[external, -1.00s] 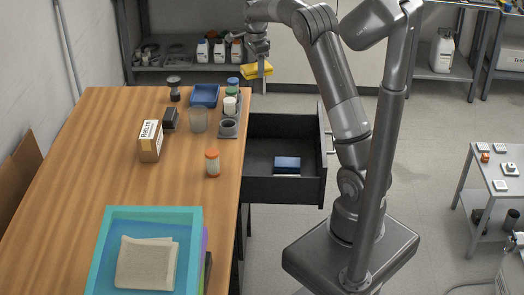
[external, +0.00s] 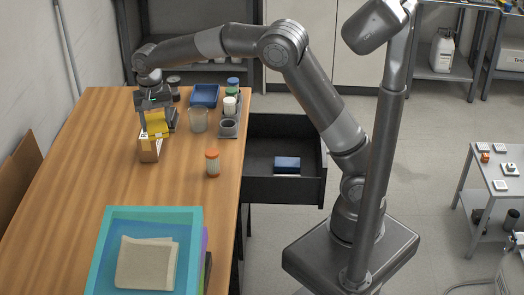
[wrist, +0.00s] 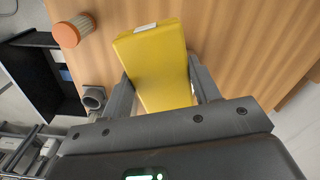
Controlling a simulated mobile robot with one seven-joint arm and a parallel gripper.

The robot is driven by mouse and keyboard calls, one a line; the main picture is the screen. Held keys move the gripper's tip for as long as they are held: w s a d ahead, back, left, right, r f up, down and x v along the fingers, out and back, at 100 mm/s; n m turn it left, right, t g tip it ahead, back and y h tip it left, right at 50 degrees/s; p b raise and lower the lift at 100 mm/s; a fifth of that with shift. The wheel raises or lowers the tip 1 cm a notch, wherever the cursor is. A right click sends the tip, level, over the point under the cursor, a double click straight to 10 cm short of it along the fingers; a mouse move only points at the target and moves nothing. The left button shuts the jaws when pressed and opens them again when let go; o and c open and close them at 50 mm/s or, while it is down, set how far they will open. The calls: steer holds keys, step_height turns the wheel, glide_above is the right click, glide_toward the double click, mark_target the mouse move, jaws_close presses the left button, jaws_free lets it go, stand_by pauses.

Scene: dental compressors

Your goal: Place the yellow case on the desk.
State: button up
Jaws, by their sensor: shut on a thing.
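The yellow case (external: 157,121) is held between the two fingers of my gripper (external: 157,128). In the wrist view the yellow case (wrist: 157,65) fills the space between the fingers of my gripper (wrist: 163,88), with a small white label on its far end. The wooden desk (external: 110,180) lies beneath it. In the external view the case appears over the desk's left-middle part, in front of or above a brown box (external: 149,151). I cannot tell whether the case touches the box or the desk.
An orange-capped bottle (external: 212,163), a clear cup (external: 197,121) and a blue tray (external: 205,95) stand on the desk. An open drawer (external: 260,160) holds a dark blue case (external: 286,165). A teal tray (external: 105,225) lies at the front. The desk's middle is clear.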

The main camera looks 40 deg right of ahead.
steer(key=shift+s+a+f, duration=0.15)
steer(key=shift+s+a, duration=0.2)
steer(key=shift+a, duration=0.3)
step_height(320, 180, down, 4)
steer(key=f, duration=0.1)
glide_above(128, 193)
step_height(128, 193, down, 7)
steer(key=shift+r, duration=0.1)
steer(key=shift+f, duration=1.95)
steer(key=shift+f, duration=0.15)
steer(key=o, duration=1)
